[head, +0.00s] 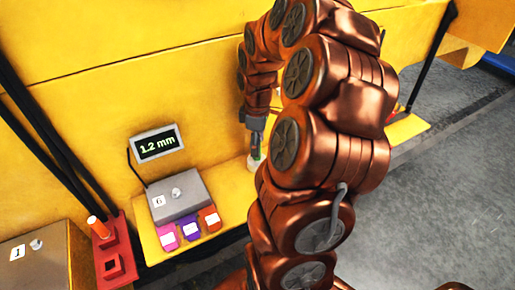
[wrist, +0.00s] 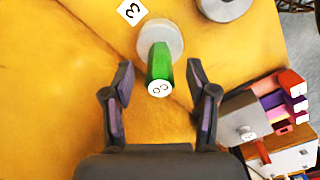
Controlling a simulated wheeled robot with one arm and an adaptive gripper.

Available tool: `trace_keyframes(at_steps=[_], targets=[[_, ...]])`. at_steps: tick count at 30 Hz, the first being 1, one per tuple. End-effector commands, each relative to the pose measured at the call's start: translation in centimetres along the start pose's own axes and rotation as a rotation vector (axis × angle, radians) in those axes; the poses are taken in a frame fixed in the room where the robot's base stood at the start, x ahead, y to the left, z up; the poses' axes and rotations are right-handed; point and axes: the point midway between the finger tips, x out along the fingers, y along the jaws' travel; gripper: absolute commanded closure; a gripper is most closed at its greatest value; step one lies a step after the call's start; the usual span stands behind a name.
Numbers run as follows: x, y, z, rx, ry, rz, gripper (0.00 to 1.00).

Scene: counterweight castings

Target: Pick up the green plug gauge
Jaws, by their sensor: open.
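The green plug gauge (wrist: 159,66) stands on a round grey base (wrist: 160,36) on the yellow surface in the wrist view. My gripper (wrist: 160,70) is open, with one finger to the left and one to the right of the gauge, and gaps show on both sides. Whether the fingertips are level with the gauge in depth is hard to tell. In the head view my gripper is at the yellow ledge, and only a small bit of the gauge (head: 254,161) shows below it.
A grey box (head: 180,197) marked 6 with pink, purple and orange blocks sits on the ledge, below a display (head: 156,145) reading 1.2 mm. A red holder (head: 113,264) stands at left. Another round grey piece (wrist: 225,6) and a white label (wrist: 131,12) lie near the gauge.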

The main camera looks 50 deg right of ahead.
Motion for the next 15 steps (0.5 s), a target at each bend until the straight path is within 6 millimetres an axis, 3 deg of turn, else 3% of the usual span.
trace_keyframes(at_steps=[8, 15], targets=[[0.61, 0.00, -0.02, 0.000, 0.002, 0.002, 0.42], [0.59, -0.01, -0.03, 0.000, 0.002, 0.001, 0.65]])
